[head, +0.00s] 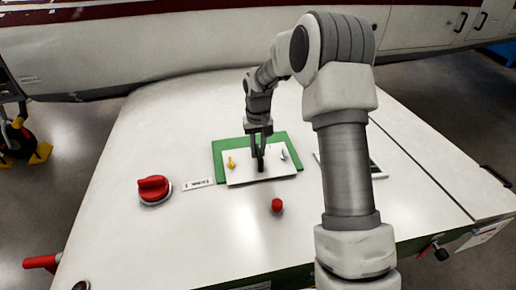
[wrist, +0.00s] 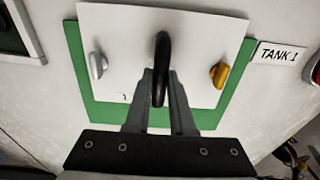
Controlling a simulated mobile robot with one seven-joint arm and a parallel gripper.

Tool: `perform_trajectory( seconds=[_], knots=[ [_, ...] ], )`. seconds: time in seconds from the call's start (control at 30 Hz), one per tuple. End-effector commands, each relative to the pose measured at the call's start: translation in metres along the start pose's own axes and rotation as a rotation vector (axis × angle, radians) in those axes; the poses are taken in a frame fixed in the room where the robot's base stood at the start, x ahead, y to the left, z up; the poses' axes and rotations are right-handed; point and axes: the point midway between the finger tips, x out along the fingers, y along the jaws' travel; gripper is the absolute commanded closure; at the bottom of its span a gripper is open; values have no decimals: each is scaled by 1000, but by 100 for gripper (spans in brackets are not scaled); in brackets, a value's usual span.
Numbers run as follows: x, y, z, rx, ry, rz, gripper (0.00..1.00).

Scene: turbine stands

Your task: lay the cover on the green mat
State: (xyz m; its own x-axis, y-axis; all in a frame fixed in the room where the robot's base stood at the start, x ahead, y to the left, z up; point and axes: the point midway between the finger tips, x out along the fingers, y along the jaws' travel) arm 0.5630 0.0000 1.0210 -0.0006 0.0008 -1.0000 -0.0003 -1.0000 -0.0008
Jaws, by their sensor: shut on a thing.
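The cover (head: 240,174) is a white plate with a black handle (wrist: 162,50), a yellow latch (wrist: 218,74) and a grey latch (wrist: 97,65). My gripper (head: 259,155) is shut on the handle from above; the fingers also show in the wrist view (wrist: 160,95). The green mat (head: 229,145) lies under the cover and shows along its back and sides in the head view. The cover's front edge hides the mat's front there. In the wrist view green (wrist: 75,45) shows on three sides. I cannot tell whether cover and mat touch.
A red knob (head: 153,188) and a "TANK 1" label (wrist: 283,54) are left of the mat in the head view. A small red cap (head: 277,205) stands in front. A dark framed opening (head: 377,170) is at the right, partly behind my arm. The white surface behind is clear.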

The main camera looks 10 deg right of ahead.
Motion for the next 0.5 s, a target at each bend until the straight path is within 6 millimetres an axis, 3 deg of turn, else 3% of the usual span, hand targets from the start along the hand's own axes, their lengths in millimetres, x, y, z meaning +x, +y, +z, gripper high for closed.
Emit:
perform_trajectory(
  seconds=[0.5],
  knots=[
    [5,0,0,0,1,0,100]
  ],
)
